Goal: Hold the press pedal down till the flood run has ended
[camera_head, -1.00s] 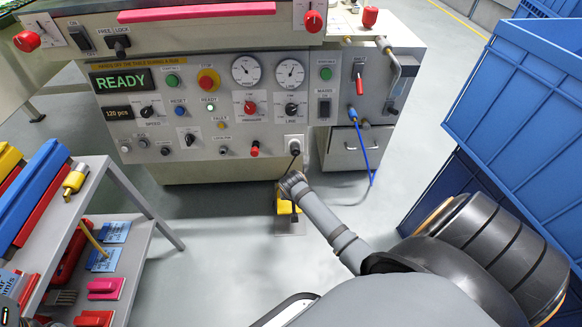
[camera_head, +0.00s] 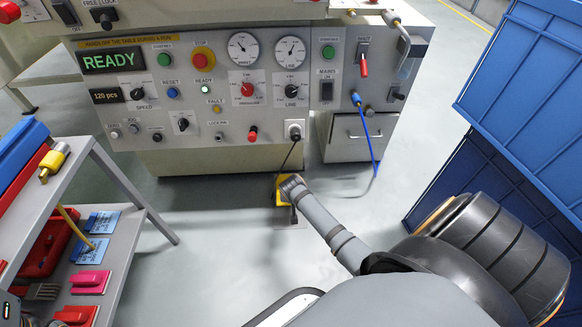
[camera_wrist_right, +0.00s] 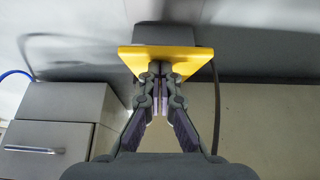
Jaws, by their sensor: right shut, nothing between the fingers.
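The yellow press pedal (camera_head: 281,195) is on the floor in front of the machine, partly covered by my right arm in the head view. In the right wrist view its yellow plate (camera_wrist_right: 185,55) is in front of a dark grey block. My right gripper (camera_wrist_right: 160,70) is shut and empty, its fingertips at the plate's near edge and seemingly touching it. I cannot tell whether the pedal is pressed down. The machine display (camera_head: 110,61) reads READY in green. My left gripper is not in view.
The machine's control panel (camera_head: 215,125) spans the back. A black cord (camera_head: 288,158) runs from its socket to the pedal. A grey drawer cabinet (camera_head: 352,137) stands right of it. Blue crates (camera_head: 520,110) are stacked at right. A shelf cart (camera_head: 130,195) stands at left. Floor between is clear.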

